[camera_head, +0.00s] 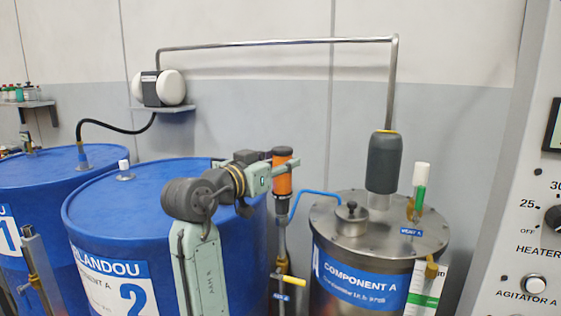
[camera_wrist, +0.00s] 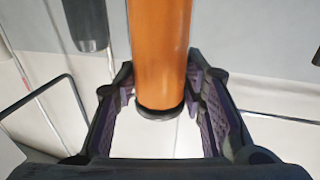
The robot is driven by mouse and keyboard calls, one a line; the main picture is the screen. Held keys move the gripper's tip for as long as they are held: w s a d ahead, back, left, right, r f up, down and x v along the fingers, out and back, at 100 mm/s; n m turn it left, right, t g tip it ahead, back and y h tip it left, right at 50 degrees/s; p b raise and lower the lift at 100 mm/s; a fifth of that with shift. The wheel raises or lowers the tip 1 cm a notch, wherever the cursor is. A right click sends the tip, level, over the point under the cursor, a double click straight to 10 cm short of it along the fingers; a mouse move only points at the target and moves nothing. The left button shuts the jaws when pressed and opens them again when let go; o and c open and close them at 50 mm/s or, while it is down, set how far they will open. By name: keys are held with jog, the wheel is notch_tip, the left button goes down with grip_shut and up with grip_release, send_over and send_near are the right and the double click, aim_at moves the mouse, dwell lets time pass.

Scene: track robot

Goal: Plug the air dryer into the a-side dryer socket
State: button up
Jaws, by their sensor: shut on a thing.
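The air dryer appears to be the orange cylinder (camera_head: 283,182) with dark ends, upright in the head view. My gripper (camera_head: 273,167) is shut on it from the left. In the wrist view the orange cylinder (camera_wrist: 161,50) stands between the two fingers (camera_wrist: 162,105), its dark lower rim showing. Directly below it in the head view is a vertical pipe fitting (camera_head: 282,240) with a blue hose at its side, likely the a-side dryer socket. I cannot tell whether the dryer's lower end is seated in it or just above it.
The steel Component A tank (camera_head: 330,225) stands right, with a grey motor (camera_head: 384,163) and a white-green cylinder (camera_head: 420,188) on its lid. A yellow-handled valve (camera_head: 290,280) sits below the fitting. Blue drum 2 (camera_head: 140,200) is behind my arm. A control panel (camera_head: 515,230) bounds the right.

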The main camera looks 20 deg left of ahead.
jog(key=shift+f+b, duration=0.35)
jog(key=shift+f, duration=0.15)
jog(key=o, duration=1.3)
jog(key=shift+o, duration=0.2)
jog(key=v, duration=1.2)
